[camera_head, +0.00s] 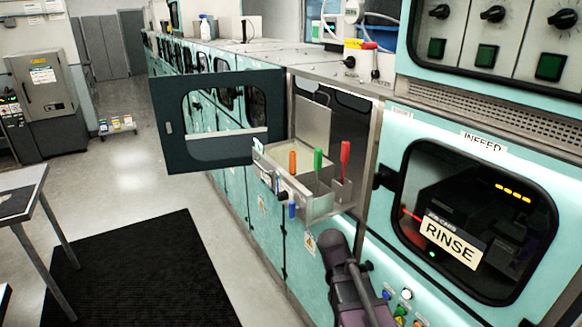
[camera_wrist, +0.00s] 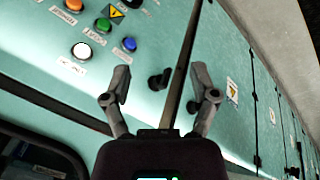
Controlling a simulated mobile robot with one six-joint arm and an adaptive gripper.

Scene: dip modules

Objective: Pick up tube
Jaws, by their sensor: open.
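An orange upright piece (camera_head: 292,162), a green one (camera_head: 318,163) and a red one (camera_head: 345,160) stand in the open metal dip module (camera_head: 318,205). They look like tubes or handles; I cannot tell which is the tube. My gripper shows in the wrist view (camera_wrist: 162,98) with its two fingers spread apart and nothing between them. It faces a teal cabinet front (camera_wrist: 150,50). In the head view my arm is low, in front of and below the module; the fingers are not clear there. No upright piece shows in the wrist view.
A dark windowed door (camera_head: 218,120) stands open left of the module. The closed RINSE window (camera_head: 460,230) is to the right. Buttons (camera_wrist: 82,50) sit on the teal panel. A black mat (camera_head: 140,275) and a table (camera_head: 25,190) are at left.

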